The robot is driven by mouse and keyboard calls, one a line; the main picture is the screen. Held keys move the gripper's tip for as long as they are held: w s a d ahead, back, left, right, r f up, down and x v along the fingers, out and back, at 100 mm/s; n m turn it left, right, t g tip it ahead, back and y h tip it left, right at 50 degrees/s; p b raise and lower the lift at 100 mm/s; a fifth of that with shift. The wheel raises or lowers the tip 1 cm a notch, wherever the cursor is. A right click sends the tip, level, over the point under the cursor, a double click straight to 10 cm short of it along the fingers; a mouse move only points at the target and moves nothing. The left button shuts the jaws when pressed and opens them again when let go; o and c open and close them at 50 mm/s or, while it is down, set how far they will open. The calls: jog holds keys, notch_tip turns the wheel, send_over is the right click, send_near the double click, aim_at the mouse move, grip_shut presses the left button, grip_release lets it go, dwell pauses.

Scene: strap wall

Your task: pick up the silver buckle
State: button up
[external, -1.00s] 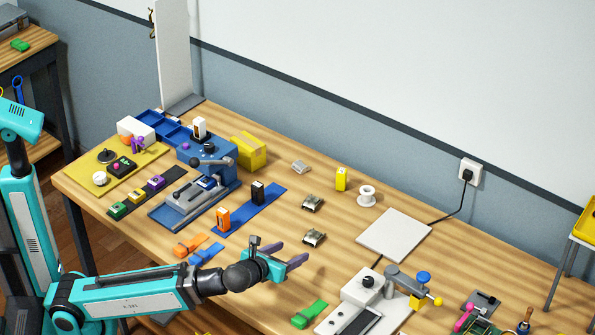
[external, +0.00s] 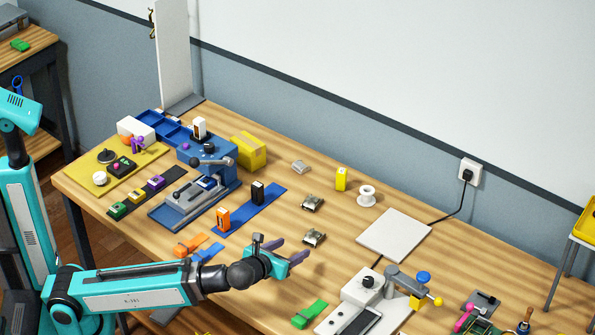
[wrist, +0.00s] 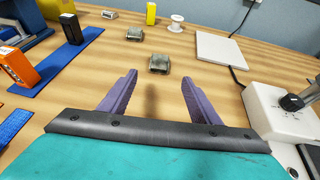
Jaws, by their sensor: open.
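Two dark metallic buckles lie on the wooden table, the nearer one (external: 314,238) just beyond my fingertips and the farther one (external: 312,204) behind it. A lighter silver-grey buckle-like piece (external: 301,167) lies farther back. I cannot tell for sure which is the silver buckle. In the wrist view the nearer metallic buckle (wrist: 159,64) lies ahead, between the lines of the fingers, and the farther one (wrist: 135,33) is up and left. The silver-grey piece (wrist: 109,14) is near the top. My gripper (external: 287,249) is open and empty, with purple fingers (wrist: 158,78), apart from all of them.
A white pad (external: 394,236) and a white device with a lever (external: 362,290) are at the right. A blue strap (external: 249,210) with orange and black blocks lies left. A yellow block (external: 341,179) and white spool (external: 367,196) stand behind. A green strap (external: 309,314) lies in front.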

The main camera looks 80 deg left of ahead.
aim_at(311, 236)
jog(key=shift+p+x, duration=1)
jog(key=shift+p, duration=1.2)
jog(key=p+x, duration=0.2)
jog(key=p, duration=0.3)
jog(key=shift+r, duration=0.1)
jog(key=shift+x, duration=1.55)
jog(key=shift+p+x, duration=0.35)
jog(key=shift+x, duration=2.3)
jog(key=c, duration=1.2)
